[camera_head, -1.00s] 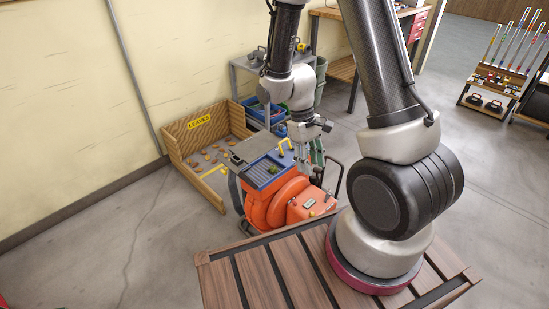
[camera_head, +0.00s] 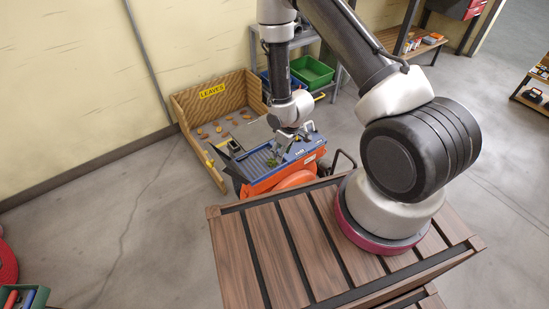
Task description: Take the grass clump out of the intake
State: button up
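The orange machine (camera_head: 290,180) stands on the floor behind my wooden deck, its blue-framed intake (camera_head: 257,161) facing up. A small green grass clump (camera_head: 271,162) shows at the intake, partly beside the dark parts of my gripper. My gripper (camera_head: 287,141) points down over the intake, just above and right of the clump. Its fingers are small and partly hidden by the wrist, so I cannot tell whether they are open or touching the clump.
A wooden bin marked LEAVES (camera_head: 180,105) with scattered brown leaves stands by the wall, left of the machine. A grey shelf with a green crate (camera_head: 312,72) stands behind. A red round object (camera_head: 5,264) is at the left edge.

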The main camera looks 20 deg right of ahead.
aim_at(273, 160)
jog(key=x, duration=0.2)
jog(key=w+x, duration=0.1)
jog(key=x, duration=0.2)
jog(key=a+x, duration=0.1)
jog(key=x, duration=0.1)
jog(key=shift+w+a+f, duration=0.1)
jog(key=shift+w+f, duration=0.05)
jog(key=shift+w, duration=0.1)
jog(key=c, duration=0.3)
jog(key=shift+c, duration=0.2)
